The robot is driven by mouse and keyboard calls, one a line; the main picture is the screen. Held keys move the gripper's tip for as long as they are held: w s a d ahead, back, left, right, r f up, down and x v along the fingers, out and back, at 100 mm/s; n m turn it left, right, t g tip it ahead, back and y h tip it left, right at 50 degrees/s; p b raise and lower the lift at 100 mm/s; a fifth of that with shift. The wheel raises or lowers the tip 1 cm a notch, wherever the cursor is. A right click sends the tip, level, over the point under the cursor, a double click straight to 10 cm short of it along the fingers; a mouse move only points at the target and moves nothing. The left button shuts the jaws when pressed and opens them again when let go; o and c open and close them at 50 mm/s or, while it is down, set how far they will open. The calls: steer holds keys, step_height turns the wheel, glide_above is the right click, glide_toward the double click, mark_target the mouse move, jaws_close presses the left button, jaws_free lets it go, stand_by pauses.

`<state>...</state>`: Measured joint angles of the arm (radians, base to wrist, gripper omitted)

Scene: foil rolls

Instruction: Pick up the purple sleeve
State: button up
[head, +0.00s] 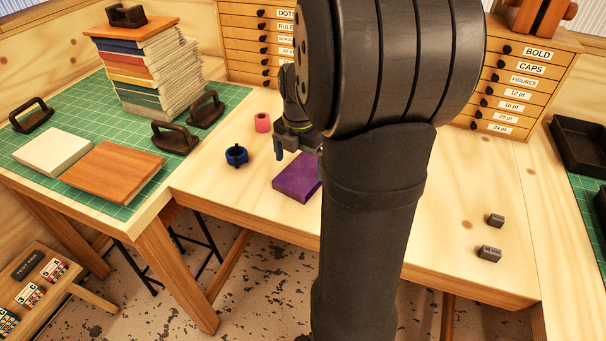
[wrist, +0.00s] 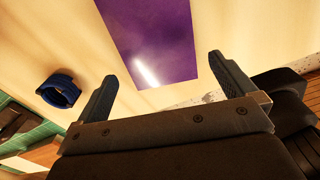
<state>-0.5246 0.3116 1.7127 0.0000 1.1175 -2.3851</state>
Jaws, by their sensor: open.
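The purple sleeve (head: 295,179), a flat purple block shape, lies on the pale wooden table left of my dark arm, which may hide its right side in the head view. In the wrist view the sleeve (wrist: 155,35) runs out of the top edge, with a bright glint on its surface. My gripper (head: 296,151) is open just beyond the sleeve in the head view. In the wrist view my gripper (wrist: 162,70) has its two fingers spread wide, with the sleeve's near end showing between their tips. Nothing is held, and the height gap is hard to judge.
A dark blue ring (head: 236,155) stands left of the sleeve, also left of my fingers in the wrist view (wrist: 58,92). A pink roll (head: 262,122) stands farther back. Two small grey blocks (head: 489,252) lie at right. A green mat (head: 95,205) with stacked boards is left.

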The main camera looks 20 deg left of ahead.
mark_target(298, 177)
step_height(298, 177, down, 5)
steer(key=shift+s+a+f, duration=0.1)
steer(key=shift+s+f, duration=0.05)
steer(key=c, duration=0.8)
steer(key=shift+o, duration=0.2)
